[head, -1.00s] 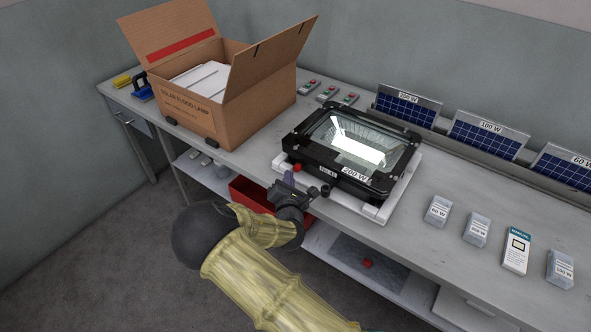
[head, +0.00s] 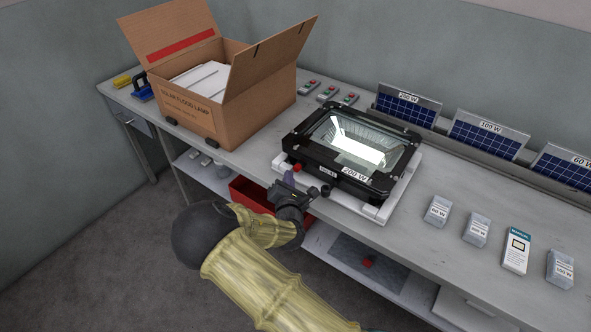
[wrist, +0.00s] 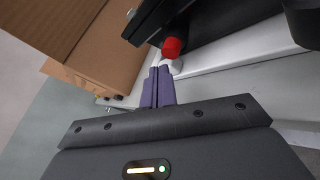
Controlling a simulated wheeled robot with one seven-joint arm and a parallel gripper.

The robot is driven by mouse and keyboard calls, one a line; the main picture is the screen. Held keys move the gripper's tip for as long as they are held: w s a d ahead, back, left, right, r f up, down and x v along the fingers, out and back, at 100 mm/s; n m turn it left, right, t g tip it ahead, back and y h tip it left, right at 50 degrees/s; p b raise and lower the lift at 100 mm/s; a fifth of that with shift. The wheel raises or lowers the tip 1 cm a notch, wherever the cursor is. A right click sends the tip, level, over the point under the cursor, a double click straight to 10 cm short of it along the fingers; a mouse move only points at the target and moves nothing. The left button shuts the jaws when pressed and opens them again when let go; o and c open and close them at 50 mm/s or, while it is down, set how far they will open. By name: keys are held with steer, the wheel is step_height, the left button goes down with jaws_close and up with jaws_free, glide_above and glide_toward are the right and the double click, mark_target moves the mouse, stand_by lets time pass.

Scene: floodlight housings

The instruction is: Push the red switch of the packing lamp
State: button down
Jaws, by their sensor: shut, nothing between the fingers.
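The packing lamp (head: 322,177) is a black floodlight housing with a "200 W" label, lying on a white frame on the bench, its glass showing a bright panel. Its red switch (head: 297,167) is on the near left corner; the wrist view shows the switch (wrist: 172,47) as a red cylinder on the housing's edge. My gripper (head: 289,174) is at the bench's front edge, just short of the switch. In the wrist view its purple fingers (wrist: 159,72) are shut and empty, with tips just below the switch. Whether they touch it I cannot tell.
An open cardboard box (head: 188,110) stands left of the lamp. Small boxes (head: 476,230) stand to the right, and solar panels (head: 408,106) line the back. Several small switch boxes (head: 327,93) lie behind. A red bin (head: 250,194) is on the lower shelf.

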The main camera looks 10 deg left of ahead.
steer(key=shift+w, duration=0.1)
stand_by(0.6)
steer(key=shift+w+d, duration=0.2)
steer(key=shift+w, duration=0.1)
steer(key=shift+w+d, duration=0.35)
steer(key=shift+w, duration=0.3)
stand_by(1.3)
steer(key=shift+s+a, duration=0.25)
steer(key=shift+s, duration=0.25)
steer(key=shift+s+a, duration=0.2)
steer(key=shift+s, duration=0.3)
steer(key=shift+s, duration=0.1)
steer(key=shift+s+a+p, duration=0.1)
steer(key=shift+s+a, duration=0.25)
steer(key=shift+s, duration=0.4)
steer(key=shift+s+a+p, duration=0.1)
steer(key=shift+s+a, duration=0.2)
steer(key=shift+s, duration=0.45)
steer(key=shift+s+a+p, duration=0.1)
steer(key=shift+s+a, duration=0.25)
steer(key=shift+s, duration=0.4)
